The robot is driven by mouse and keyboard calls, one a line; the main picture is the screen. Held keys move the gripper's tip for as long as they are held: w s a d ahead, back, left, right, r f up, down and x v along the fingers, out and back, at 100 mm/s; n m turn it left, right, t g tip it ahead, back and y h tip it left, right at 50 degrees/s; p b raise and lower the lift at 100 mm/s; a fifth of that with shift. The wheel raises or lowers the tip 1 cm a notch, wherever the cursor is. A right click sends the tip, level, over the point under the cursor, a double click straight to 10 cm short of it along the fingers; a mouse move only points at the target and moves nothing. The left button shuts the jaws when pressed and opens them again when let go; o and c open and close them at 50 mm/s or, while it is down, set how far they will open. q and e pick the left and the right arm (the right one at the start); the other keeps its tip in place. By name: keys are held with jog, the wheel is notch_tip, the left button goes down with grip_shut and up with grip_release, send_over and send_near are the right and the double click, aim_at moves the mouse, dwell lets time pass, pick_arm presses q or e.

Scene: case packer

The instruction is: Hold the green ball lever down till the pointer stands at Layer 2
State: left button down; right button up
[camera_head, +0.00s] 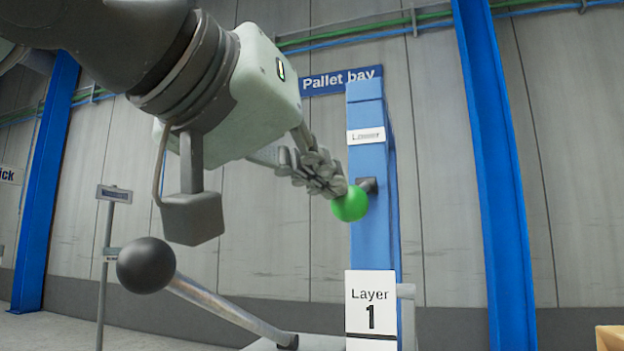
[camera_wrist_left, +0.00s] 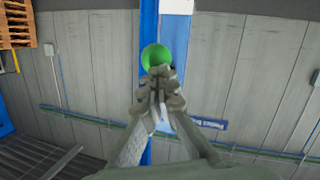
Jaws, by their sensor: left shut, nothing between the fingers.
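The green ball lever (camera_head: 350,204) sticks out from a blue post (camera_head: 367,240), below a small white label (camera_head: 366,136) whose word is blurred. My left gripper (camera_head: 338,187) is shut, with its fingertips at the upper left of the green ball; they look in contact with it. In the left wrist view the green ball (camera_wrist_left: 156,56) shows just beyond the shut fingertips (camera_wrist_left: 161,73). A white sign reading "Layer 1" (camera_head: 371,304) is on the lower post. I cannot make out a separate pointer. My right gripper is not in view.
A black ball on a grey rod (camera_head: 147,265) stands at lower left, below my left arm. A blue column (camera_head: 497,180) rises at right. A "Pallet bay" sign (camera_head: 342,80) hangs on the wall behind. A cardboard-coloured box (camera_head: 609,338) shows at the lower right corner.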

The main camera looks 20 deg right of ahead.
pick_arm(q)
notch_tip(320, 180, up, 10)
jog(key=shift+f, duration=0.2)
dwell(0.6)
